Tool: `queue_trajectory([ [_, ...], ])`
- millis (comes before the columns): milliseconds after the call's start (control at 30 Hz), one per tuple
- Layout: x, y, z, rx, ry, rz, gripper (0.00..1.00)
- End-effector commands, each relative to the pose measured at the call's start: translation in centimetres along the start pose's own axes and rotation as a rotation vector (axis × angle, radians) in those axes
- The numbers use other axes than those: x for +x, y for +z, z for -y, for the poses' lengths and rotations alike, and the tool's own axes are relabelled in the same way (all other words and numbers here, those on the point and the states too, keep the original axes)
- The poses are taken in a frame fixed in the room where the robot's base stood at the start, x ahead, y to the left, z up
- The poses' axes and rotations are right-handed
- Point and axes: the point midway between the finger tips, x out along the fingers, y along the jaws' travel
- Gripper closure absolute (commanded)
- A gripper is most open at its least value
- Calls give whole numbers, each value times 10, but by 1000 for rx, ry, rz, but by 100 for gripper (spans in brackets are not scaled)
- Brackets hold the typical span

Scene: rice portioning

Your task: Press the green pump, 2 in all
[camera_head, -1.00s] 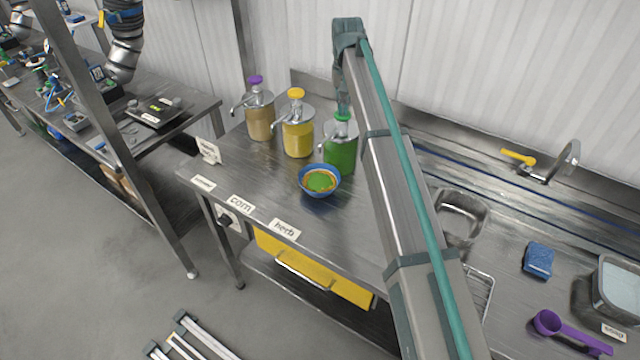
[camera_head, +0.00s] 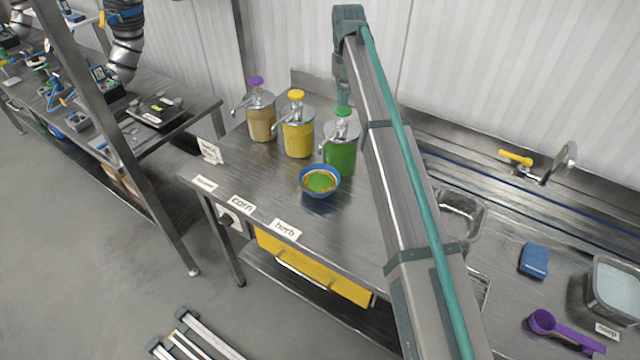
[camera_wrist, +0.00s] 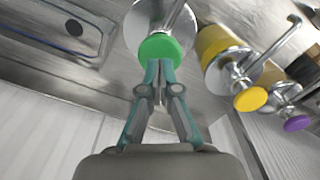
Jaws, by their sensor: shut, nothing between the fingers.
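The green pump (camera_head: 342,112) tops a jar of green sauce (camera_head: 340,157), the rightmost of three dispensers. In the wrist view its round green cap (camera_wrist: 160,47) lies at my fingertips. My gripper (camera_wrist: 158,66) is shut and empty. In the head view my gripper (camera_head: 343,98) points down just above the cap; whether they touch is unclear. A blue bowl (camera_head: 305,184) stands under the green pump's spout, with green sauce inside a yellow-brown ring.
A yellow-capped dispenser (camera_head: 297,135) and a purple-capped dispenser (camera_head: 261,118) stand to the left. Labels lie along the front edge, including "corn" (camera_head: 242,206) and "herb" (camera_head: 286,229). A sink (camera_head: 458,215), blue sponge (camera_head: 534,260) and purple scoop (camera_head: 542,321) are right of my arm.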

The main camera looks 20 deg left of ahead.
Motion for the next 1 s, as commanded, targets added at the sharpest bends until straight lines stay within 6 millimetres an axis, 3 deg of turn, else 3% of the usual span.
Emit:
queue_trajectory([
  [533, -4, 0, 0, 0, 0, -1, 100],
  [1000, -46, 0, 0, 0, 0, -1, 100],
])
